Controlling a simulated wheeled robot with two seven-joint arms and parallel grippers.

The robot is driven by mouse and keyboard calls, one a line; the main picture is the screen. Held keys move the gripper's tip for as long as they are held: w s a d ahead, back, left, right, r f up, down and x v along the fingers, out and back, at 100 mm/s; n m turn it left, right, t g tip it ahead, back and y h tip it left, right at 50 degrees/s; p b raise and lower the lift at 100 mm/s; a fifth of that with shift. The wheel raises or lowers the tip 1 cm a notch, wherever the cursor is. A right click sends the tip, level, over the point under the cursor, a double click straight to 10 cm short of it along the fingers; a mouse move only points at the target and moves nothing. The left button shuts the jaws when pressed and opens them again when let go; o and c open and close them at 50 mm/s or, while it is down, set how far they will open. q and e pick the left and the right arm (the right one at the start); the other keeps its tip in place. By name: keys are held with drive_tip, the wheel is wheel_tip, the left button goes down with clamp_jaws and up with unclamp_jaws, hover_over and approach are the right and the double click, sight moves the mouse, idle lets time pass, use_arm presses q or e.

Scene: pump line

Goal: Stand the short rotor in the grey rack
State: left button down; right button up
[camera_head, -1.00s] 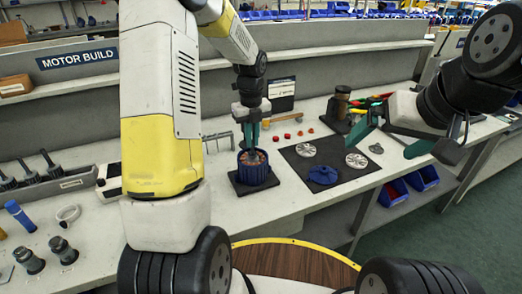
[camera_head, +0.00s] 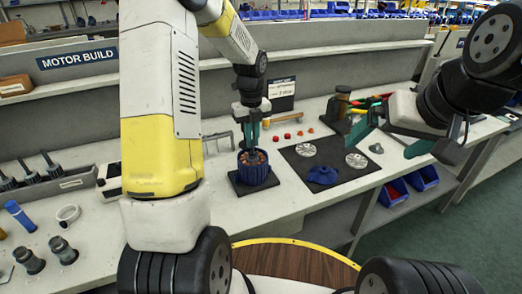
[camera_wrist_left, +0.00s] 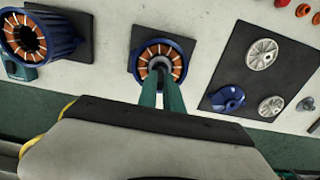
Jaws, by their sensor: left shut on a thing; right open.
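The grey rack (camera_head: 45,191) is at the left of the bench in the head view, with several shafted rotors (camera_head: 30,172) standing in it. My left gripper (camera_head: 252,146) points down over a blue stator with copper windings (camera_head: 254,172). It is shut on a part in the stator's bore, seemingly the short rotor (camera_wrist_left: 160,63); the fingers and stator hide most of it. In the left wrist view, the left fingers (camera_wrist_left: 161,88) reach over the stator's ring. My right gripper (camera_head: 390,137) is open and empty above the bench's right part.
A dark mat (camera_head: 333,180) holds pale discs and a blue cover (camera_head: 322,175). Another blue stator (camera_wrist_left: 35,38) shows in the left wrist view. Two dark grey parts (camera_head: 63,250), a white ring (camera_head: 68,213) and a blue cylinder (camera_head: 19,215) are at front left.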

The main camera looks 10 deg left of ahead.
use_arm(q)
drive_tip(key=shift+r, duration=0.15)
drive_tip(key=shift+r, duration=2.45)
drive_tip(key=shift+r, duration=2.15)
drive_tip(key=shift+s, duration=0.1)
